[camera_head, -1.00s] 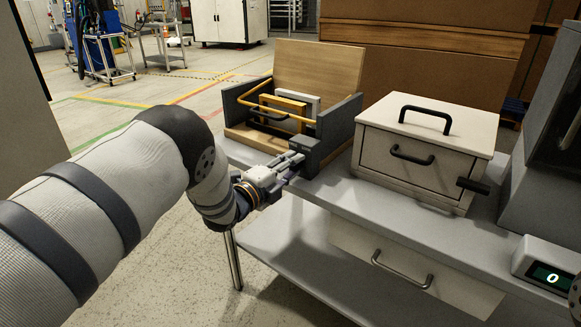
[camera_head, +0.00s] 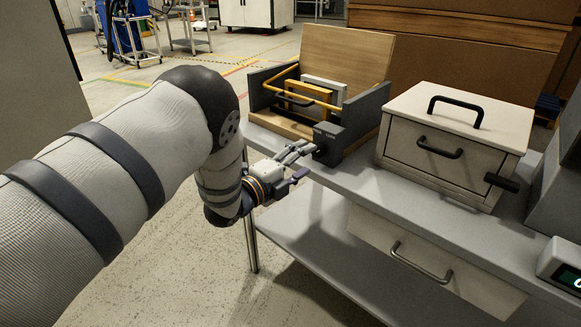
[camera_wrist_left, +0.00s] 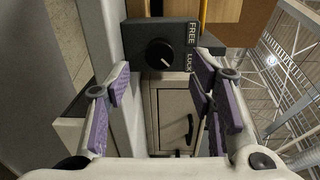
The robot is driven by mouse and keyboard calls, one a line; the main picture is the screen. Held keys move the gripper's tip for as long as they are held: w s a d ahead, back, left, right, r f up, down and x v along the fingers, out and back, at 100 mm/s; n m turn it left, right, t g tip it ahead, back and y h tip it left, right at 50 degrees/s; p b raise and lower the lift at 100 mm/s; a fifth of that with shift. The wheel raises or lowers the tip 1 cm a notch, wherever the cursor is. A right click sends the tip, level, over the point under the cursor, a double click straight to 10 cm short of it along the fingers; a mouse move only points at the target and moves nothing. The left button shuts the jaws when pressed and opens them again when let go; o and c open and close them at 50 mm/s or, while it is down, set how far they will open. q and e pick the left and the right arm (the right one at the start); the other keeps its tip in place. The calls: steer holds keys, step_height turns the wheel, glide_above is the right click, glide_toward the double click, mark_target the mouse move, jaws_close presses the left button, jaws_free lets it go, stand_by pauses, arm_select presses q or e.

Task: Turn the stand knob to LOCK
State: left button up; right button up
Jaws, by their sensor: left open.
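The stand knob (camera_wrist_left: 160,53) is a round black dial on a dark grey block (camera_wrist_left: 150,40) in the left wrist view. Its white mark points to the lower right of that picture, toward the LOCK side. FREE and LOCK are printed sideways to its right, LOCK below FREE. The block is at the front corner of the wooden stand (camera_head: 347,50) in the head view. My left gripper (camera_head: 303,162) is open in front of the block. Its purple-padded fingers (camera_wrist_left: 165,95) are spread to either side, with nothing between them, apart from the knob. My right gripper does not show.
The stand holds an orange-yellow frame (camera_head: 312,100). To its right on the grey bench (camera_head: 345,178) stands a white drawer box (camera_head: 440,130) with black handles. A counter display (camera_head: 563,265) is at the right edge. Open floor (camera_head: 190,260) lies left of the bench.

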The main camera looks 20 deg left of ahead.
arm_select(q)
steer(key=v, duration=0.7)
steer(key=shift+s, duration=0.1)
steer(key=s+a+f+n+g+y+p, duration=0.15)
steer(key=s+f+n+g+y, duration=0.35)
steer(key=s+f+n+g, duration=0.95)
steer(key=s+d+f+n+g, duration=0.1)
steer(key=s+f+n, duration=0.1)
steer(key=s, duration=0.9)
steer(key=s+d+f+n+g, duration=0.1)
steer(key=s+f+n+g, duration=0.1)
steer(key=s, duration=1)
steer(key=s+f+n+g+y, duration=0.1)
steer(key=s+f+n, duration=0.2)
steer(key=s, duration=0.8)
steer(key=shift+s+d+n, duration=0.35)
steer(key=shift+d+n, duration=0.05)
steer(key=shift+n, duration=0.15)
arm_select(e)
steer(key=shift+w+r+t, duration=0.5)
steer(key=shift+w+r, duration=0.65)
arm_select(q)
steer(key=shift+g, duration=0.25)
